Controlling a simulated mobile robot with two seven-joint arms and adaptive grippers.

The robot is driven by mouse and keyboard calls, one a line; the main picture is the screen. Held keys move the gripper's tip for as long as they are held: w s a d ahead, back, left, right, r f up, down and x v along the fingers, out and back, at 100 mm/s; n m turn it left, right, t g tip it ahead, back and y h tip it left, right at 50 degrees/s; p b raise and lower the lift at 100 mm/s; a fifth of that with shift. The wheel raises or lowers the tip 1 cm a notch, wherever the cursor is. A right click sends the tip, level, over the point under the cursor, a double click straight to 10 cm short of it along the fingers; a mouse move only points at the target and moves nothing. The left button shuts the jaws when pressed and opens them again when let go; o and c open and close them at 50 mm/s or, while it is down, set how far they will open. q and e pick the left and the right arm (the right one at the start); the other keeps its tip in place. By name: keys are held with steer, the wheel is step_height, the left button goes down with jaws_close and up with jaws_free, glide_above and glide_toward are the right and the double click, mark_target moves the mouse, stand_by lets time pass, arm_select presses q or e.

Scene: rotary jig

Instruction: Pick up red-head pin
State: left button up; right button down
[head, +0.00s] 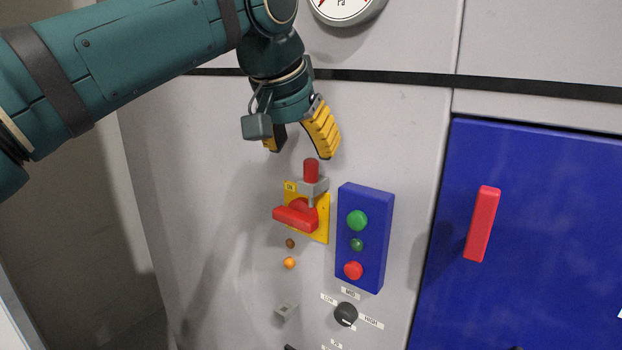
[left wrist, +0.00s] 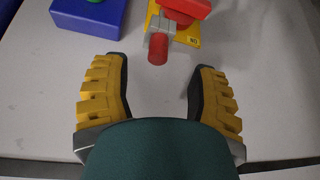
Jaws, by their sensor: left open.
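The red-head pin (head: 311,170) stands upright in a small grey bracket on the yellow switch plate (head: 322,225), above the red rotary handle (head: 296,215). In the left wrist view the pin's red head (left wrist: 158,48) lies ahead of and between the two finger lines. My left gripper (head: 298,148) is open, with yellow ridged fingers just above the pin. It also shows in the left wrist view (left wrist: 158,75), its fingers apart with nothing between them but bare panel. The pin's lower part is mostly hidden by the bracket. My right gripper is in neither view.
A blue button box (head: 377,240) with green and red buttons sits right of the yellow plate. Lower down are small orange and brown lamps (head: 289,263) and a black selector knob (head: 346,314). A blue door (head: 545,220) with a red handle (head: 482,224) fills the right.

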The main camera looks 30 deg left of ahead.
mark_target(308, 162)
arm_select(q)
steer(key=b+x, duration=0.1)
steer(key=x, duration=0.4)
steer(key=shift+d+f, duration=0.15)
steer(key=shift+f, duration=0.05)
jaws_close()
